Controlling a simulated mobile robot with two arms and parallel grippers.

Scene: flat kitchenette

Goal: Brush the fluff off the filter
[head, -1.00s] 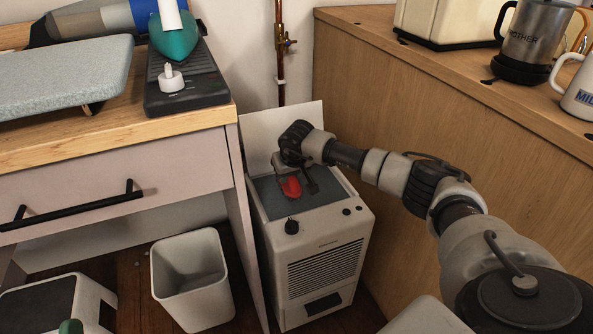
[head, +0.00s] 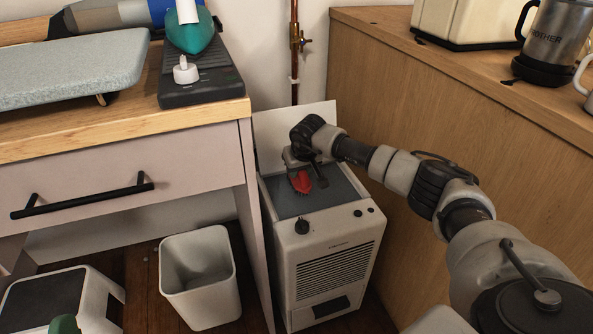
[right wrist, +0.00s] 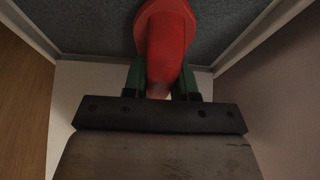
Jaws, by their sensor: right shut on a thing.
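The filter (head: 335,188) is a dark grey-blue panel in the open top of a white appliance (head: 335,270); its raised pale lid (head: 272,135) stands behind it. My right gripper (head: 297,168) is over the filter's left part, shut on a red brush (head: 302,183). The brush also shows in the right wrist view (right wrist: 167,45), between the green fingers, against the grey speckled filter (right wrist: 90,25). I cannot tell whether the bristles touch it. I cannot make out separate fluff; the gripper and brush cover part of the filter. My left gripper does not show clearly.
A white bin (head: 200,285) stands on the floor left of the appliance. A drawer unit (head: 130,175) is close on the left and a wooden counter (head: 430,130) on the right. A copper pipe (head: 295,60) runs behind.

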